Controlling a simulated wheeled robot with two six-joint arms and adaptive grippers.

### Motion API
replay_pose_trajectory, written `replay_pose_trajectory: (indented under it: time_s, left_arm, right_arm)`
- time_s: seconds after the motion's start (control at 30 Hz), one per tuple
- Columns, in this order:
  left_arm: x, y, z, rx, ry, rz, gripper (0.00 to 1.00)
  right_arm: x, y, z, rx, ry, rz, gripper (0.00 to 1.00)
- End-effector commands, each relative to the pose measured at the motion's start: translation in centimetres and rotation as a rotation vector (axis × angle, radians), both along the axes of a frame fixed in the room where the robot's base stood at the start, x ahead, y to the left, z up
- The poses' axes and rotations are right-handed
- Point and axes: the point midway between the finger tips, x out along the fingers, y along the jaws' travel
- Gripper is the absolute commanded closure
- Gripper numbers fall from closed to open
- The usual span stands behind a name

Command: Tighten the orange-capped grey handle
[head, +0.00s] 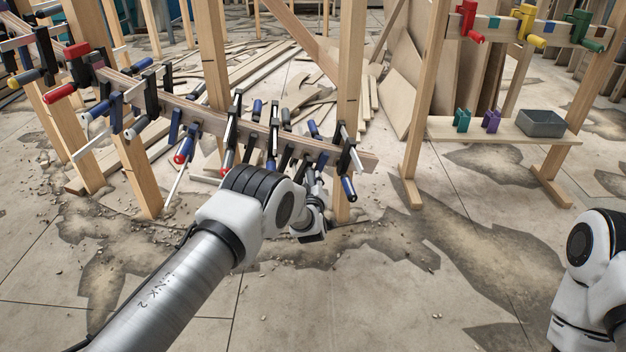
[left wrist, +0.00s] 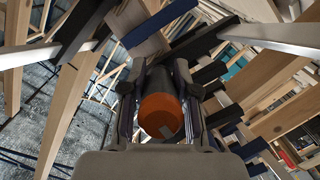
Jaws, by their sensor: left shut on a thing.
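The orange-capped handle (left wrist: 160,115) shows in the left wrist view, its orange end facing the camera and its dark grey body running away behind it. My left gripper (left wrist: 163,98) has a finger on each side of the handle and is shut on it. In the head view my left gripper (head: 314,182) is among the clamps at the right part of the curved wooden stringer (head: 240,124). There the handle is hidden by my wrist and gripper. My right gripper is out of view; only part of my right arm shows at the right edge.
Several clamps with blue and red handles hang close around my left gripper, including a blue-handled clamp (head: 348,188) just right of it. A wooden post (head: 347,75) stands behind. A rack at the right holds coloured clamps and a grey bin (head: 543,123). Floor in front is open.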

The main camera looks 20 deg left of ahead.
Motion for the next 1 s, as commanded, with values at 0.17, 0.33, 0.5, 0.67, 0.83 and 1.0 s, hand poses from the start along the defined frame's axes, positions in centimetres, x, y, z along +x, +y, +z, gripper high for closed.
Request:
replay_pose_trajectory:
  time_s: [0.17, 0.33, 0.5, 0.67, 0.83, 1.0]
  left_arm:
    - [0.0, 0.1, 0.0, 0.147, 0.070, 0.026, 1.00]
    - [-0.1, 0.1, -0.1, 0.290, 0.137, 0.052, 1.00]
    - [-0.1, 0.3, -0.2, 0.433, 0.206, 0.078, 1.00]
    - [-0.1, 0.3, -0.3, 0.570, 0.270, 0.101, 1.00]
    - [-0.2, 0.4, -0.3, 0.713, 0.339, 0.127, 1.00]
    - [-0.2, 0.5, -0.3, 0.849, 0.403, 0.149, 1.00]
  right_arm:
    - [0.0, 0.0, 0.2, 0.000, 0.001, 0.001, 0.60]
    - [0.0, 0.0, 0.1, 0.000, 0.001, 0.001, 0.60]
    - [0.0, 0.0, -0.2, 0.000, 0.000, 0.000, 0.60]
    - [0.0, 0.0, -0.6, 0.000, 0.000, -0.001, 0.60]
    - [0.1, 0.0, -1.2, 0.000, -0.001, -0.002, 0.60]
    - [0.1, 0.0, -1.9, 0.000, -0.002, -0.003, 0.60]
